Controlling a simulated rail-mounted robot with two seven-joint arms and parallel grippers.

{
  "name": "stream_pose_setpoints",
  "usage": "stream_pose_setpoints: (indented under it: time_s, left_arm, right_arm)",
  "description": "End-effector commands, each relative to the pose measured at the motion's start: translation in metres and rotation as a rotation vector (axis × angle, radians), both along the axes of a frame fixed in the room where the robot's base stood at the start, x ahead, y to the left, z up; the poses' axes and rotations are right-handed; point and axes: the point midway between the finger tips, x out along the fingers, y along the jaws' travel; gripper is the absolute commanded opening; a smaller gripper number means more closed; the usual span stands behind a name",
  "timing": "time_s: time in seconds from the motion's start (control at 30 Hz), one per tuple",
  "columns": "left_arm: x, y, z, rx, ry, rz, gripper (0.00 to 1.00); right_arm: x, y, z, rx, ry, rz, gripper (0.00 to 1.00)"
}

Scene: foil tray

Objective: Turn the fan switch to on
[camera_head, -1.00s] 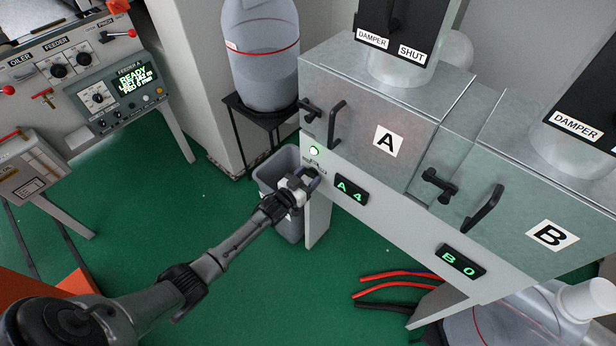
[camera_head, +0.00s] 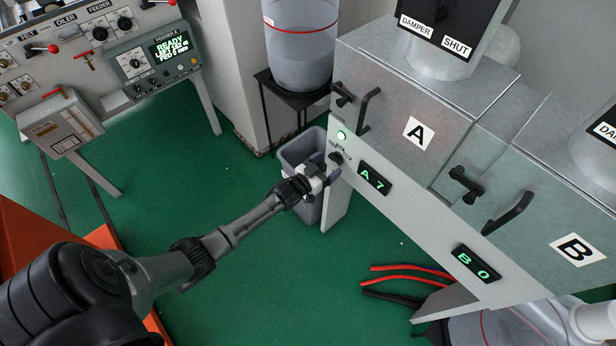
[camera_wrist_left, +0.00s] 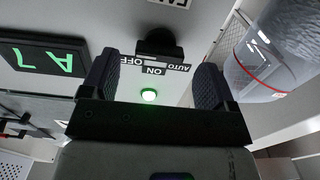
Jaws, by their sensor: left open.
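The likely fan switch is a black knob (camera_wrist_left: 160,42) on the pale panel in the left wrist view. A label (camera_wrist_left: 155,66) reading OFF, ON and AUTO lies beside it. I cannot tell which way the knob points. A lit green lamp (camera_wrist_left: 148,95) is beyond the label; it also shows in the head view (camera_head: 341,135). My left gripper (camera_head: 331,170) is open and empty, close to the panel under box A. In the left wrist view, its fingers (camera_wrist_left: 157,62) frame the knob from either side, with visible gaps. My right gripper is not in view.
Box A (camera_head: 390,92) and box B (camera_head: 545,215) have protruding black handles. A grey bin (camera_head: 297,152) stands behind my gripper. A console (camera_head: 110,50) stands left. Green floor is open between.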

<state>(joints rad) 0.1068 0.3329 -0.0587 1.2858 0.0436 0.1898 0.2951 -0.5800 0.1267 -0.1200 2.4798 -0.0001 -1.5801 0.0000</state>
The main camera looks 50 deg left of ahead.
Motion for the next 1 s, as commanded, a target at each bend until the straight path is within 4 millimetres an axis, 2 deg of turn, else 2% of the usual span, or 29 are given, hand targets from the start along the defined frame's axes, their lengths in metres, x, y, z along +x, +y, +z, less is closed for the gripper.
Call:
stream_pose_setpoints:
  time_s: [0.03,0.2,0.5,0.7,1.0]
  left_arm:
    - [-0.012,0.000,0.001,0.000,0.004,-0.001,0.81]
    - [-0.047,0.000,0.001,0.000,0.003,-0.001,0.81]
    - [-0.094,0.001,0.000,0.001,0.002,-0.001,0.81]
    - [-0.108,0.002,0.000,0.001,0.000,0.000,0.81]
    - [-0.111,0.002,0.000,0.001,0.000,0.000,0.81]
  right_arm:
    - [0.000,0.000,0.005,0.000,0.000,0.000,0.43]
    - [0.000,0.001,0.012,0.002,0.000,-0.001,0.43]
    - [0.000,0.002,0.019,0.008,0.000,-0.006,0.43]
    - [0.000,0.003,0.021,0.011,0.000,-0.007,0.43]
    - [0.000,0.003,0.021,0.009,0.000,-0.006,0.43]
